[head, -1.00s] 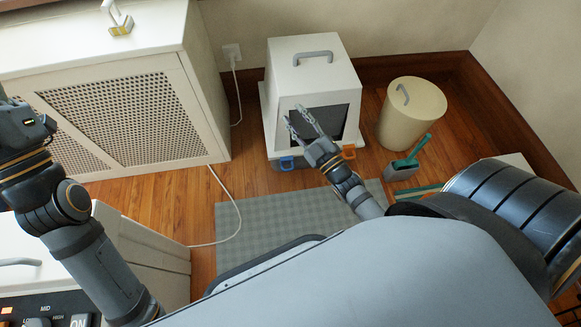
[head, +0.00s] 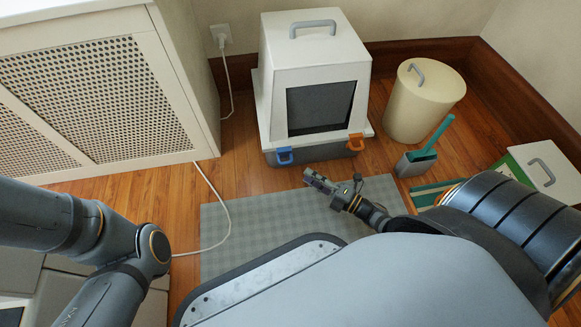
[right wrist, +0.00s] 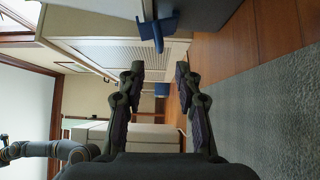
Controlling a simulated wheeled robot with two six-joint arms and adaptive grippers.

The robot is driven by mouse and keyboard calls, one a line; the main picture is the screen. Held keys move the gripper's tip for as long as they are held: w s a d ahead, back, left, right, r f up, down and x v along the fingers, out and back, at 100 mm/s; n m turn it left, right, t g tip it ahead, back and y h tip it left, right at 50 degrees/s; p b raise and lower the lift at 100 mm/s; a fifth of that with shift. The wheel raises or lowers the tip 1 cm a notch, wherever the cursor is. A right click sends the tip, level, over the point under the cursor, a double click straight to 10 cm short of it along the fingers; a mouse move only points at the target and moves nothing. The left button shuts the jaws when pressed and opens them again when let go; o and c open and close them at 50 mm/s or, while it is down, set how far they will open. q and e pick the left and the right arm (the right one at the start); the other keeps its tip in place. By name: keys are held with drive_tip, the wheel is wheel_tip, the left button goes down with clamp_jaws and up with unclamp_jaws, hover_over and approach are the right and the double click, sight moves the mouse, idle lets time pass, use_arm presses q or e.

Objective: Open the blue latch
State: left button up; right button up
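The blue latch (head: 284,156) sits low on the front left of a white hooded box (head: 267,105) with a grey base. An orange latch (head: 355,142) sits at the box's front right. I cannot tell whether the blue latch is fastened. My right gripper (head: 309,177) is in front of the box, to the right of the blue latch and apart from it. In the right wrist view, its fingers (right wrist: 159,73) are spread with nothing between them. The blue latch (right wrist: 157,31) shows there above the fingertips. My left arm enters at left; its gripper is out of frame.
A grey mat (head: 240,225) lies before the box. A cream bin (head: 425,105) and a grey dustpan with a teal brush (head: 418,162) stand to the right. A white perforated cabinet (head: 125,95) is at left, with a white cable (head: 215,190) on the floor.

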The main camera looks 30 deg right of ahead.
drive_tip(key=b+x, duration=0.3)
drive_tip(key=x, duration=0.5)
drive_tip(key=shift+w+b, duration=0.25)
drive_tip(key=shift+b, duration=0.05)
drive_tip(key=shift+a, duration=0.1)
clamp_jaws()
drive_tip(key=shift+f, duration=0.15)
